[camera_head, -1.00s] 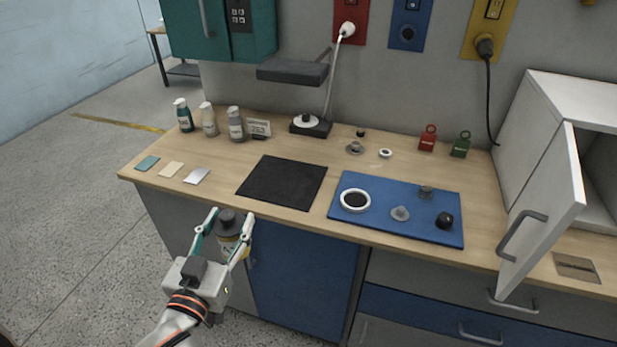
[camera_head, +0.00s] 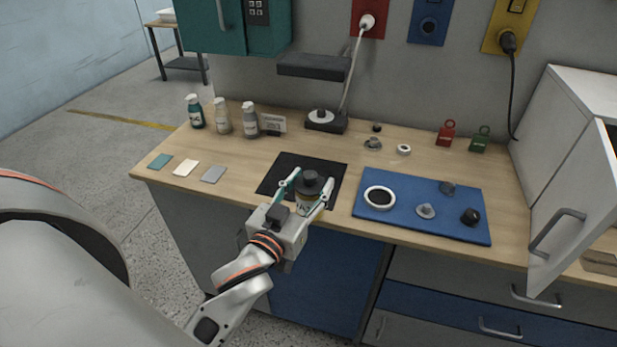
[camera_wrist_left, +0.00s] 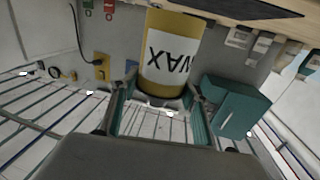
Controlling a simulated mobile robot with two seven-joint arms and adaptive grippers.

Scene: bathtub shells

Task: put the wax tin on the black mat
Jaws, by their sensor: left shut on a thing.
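The wax tin (camera_head: 306,204) is a yellow tin with a white label and a dark lid. My left gripper (camera_head: 309,184) is shut on it, one finger on each side. In the left wrist view the tin (camera_wrist_left: 172,50) sits between the fingers with its WAX label upside down. The black mat (camera_head: 285,166) lies flat on the wooden counter. In the head view the tin and gripper overlap the mat's front right part and the counter's front edge. The tin looks raised; the gap beneath it is hidden. My right gripper is not in view.
A blue mat (camera_head: 410,226) with a white ring and several small parts lies right of the black mat. Several bottles (camera_head: 222,117) stand at the back left. Flat coloured pads (camera_head: 186,168) lie left. A white cabinet's open door (camera_head: 572,205) stands at the right.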

